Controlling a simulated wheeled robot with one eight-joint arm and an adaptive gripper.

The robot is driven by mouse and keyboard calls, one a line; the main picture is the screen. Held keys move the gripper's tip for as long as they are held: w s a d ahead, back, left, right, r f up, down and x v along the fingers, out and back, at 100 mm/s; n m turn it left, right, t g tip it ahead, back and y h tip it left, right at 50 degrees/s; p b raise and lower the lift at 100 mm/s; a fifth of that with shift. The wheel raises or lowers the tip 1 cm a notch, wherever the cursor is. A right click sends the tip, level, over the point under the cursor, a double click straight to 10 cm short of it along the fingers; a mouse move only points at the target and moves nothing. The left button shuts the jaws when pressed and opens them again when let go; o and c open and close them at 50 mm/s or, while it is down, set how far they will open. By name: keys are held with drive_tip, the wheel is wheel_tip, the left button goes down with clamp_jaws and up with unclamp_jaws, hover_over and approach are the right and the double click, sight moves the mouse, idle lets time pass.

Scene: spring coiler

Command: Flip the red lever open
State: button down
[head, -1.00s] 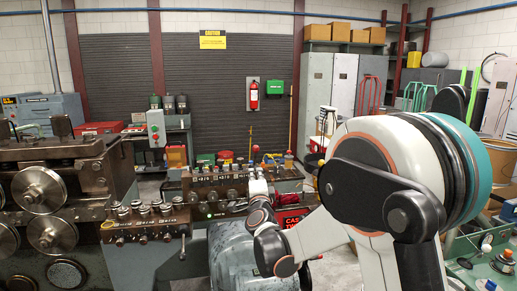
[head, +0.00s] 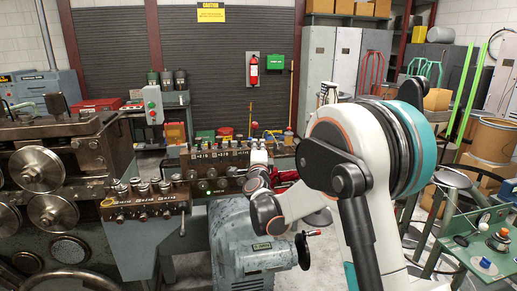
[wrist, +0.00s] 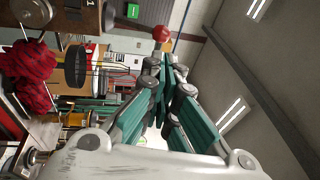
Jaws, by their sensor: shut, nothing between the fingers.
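My gripper (wrist: 168,62) shows in the wrist view with its teal fingers together and nothing between them. A red ball-shaped knob (wrist: 161,33) on a thin stem appears just beyond the fingertips; it may be the red lever's end. I cannot tell whether it touches the fingers. In the head view my arm reaches over the bench of controls (head: 215,160), and the fingers cannot be made out there.
A red woven bundle (wrist: 28,75) lies at the left in the wrist view. The coiler with large round rollers (head: 50,175) stands left in the head view. A green cart (head: 480,235) and cardboard drums (head: 497,138) stand right. A fire extinguisher (head: 253,71) hangs behind.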

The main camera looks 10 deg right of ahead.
sight(257, 125)
drive_tip(key=b+x, duration=0.1)
drive_tip(key=x, duration=0.9)
drive_tip(key=shift+w, duration=0.15)
drive_tip(key=shift+w+r, duration=0.35)
drive_tip(key=shift+w+r+p, duration=0.4)
drive_tip(key=shift+w+r, duration=0.2)
drive_tip(key=shift+w, duration=0.15)
drive_tip(key=w, duration=0.1)
drive_tip(key=w+r+p, duration=0.1)
drive_tip(key=w, duration=0.1)
drive_tip(key=shift+w+r, duration=0.15)
drive_tip(key=shift+r, duration=0.05)
drive_tip(key=shift+a+p+x, duration=0.15)
drive_tip(key=shift+p+x, duration=0.15)
drive_tip(key=shift+x, duration=0.6)
drive_tip(key=shift+a+p+x, duration=0.2)
drive_tip(key=shift+p+x, duration=0.05)
drive_tip(key=shift+x, duration=0.65)
drive_tip(key=shift+w+d+f, duration=0.1)
drive_tip(key=shift+w+f, duration=0.05)
